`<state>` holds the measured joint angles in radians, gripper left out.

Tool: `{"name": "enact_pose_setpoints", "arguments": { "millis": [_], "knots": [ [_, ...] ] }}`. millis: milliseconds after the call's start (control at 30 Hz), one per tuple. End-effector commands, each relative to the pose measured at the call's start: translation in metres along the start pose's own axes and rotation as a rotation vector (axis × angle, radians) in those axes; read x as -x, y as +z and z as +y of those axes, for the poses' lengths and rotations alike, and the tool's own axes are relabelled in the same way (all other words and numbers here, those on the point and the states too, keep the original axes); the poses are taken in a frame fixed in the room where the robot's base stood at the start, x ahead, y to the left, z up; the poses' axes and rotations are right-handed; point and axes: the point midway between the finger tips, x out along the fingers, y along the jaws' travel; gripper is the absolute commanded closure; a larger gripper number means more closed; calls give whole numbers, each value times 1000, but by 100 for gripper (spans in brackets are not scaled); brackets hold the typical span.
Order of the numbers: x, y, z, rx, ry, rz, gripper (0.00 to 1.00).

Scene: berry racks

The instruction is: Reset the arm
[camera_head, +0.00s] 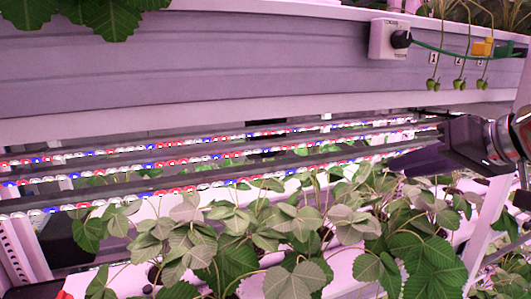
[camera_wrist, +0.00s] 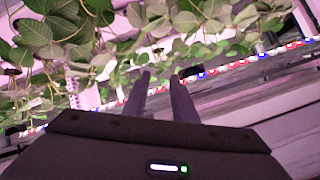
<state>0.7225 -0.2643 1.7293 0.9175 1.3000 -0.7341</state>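My gripper (camera_wrist: 160,80) shows in the wrist view with its two dark fingers apart and no object held between them. Strawberry leaves and a row of lights lie behind the fingertips. In the head view the dark end of my arm reaches in from the right edge, below the upper rack and above the leaves. Its fingertips are hard to make out there against the dark background.
An upper rack beam (camera_head: 200,75) crosses the top, with a white box with a black knob (camera_head: 388,39) and several hanging green berries (camera_head: 460,84). LED strips (camera_head: 160,166) run beneath it. Dense strawberry leaves (camera_head: 300,220) fill the lower middle, close to my arm.

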Motion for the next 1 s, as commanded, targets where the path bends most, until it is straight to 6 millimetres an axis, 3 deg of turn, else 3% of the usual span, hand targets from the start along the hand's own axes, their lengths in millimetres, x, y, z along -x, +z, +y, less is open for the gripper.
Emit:
{"name": "enact_pose_setpoints", "arguments": {
  "millis": [233, 600, 800, 1000],
  "knots": [
    [-42, 91, -28, -38, 90, -175, 75],
    [-69, 221, -39, 9, 262, -344, 75],
    [-74, 283, -35, 84, 347, -386, 75],
    [-78, 323, -27, 154, 401, -392, 75]
  ]
}}
